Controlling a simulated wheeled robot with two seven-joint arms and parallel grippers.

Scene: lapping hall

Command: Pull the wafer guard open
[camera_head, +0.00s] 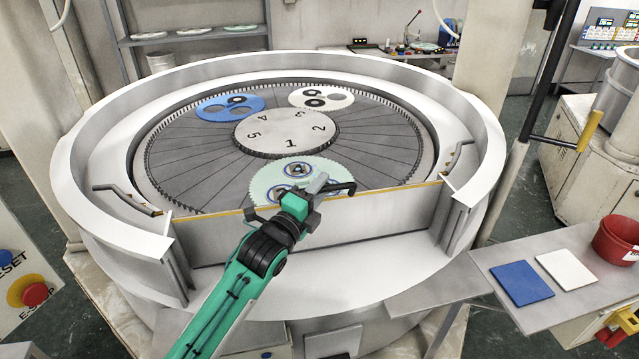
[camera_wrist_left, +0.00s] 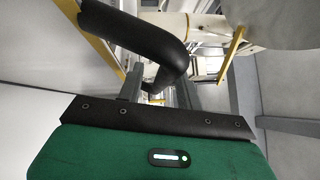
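The wafer guard (camera_head: 375,219) is a pale upright panel with a yellow top edge, closing the front gap of the round lapping machine. Its dark handle (camera_head: 342,188) runs along the top edge and sticks out to the right of my left gripper (camera_head: 308,192). The gripper is over the handle's middle and hides part of it. In the left wrist view the handle (camera_wrist_left: 140,36) is a thick black bent tube, very close, its far end between the fingers (camera_wrist_left: 156,92). The fingers look apart, with a gap showing; I cannot tell whether they touch the handle. My right gripper is out of view.
The machine's round white rim (camera_head: 90,225) surrounds the grey plate, which carries blue, white and pale green discs. A side table (camera_head: 480,286) at the right holds a blue pad (camera_head: 521,283), a white pad (camera_head: 565,269) and a red bucket (camera_head: 617,240). An emergency-stop box (camera_head: 22,275) stands at lower left.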

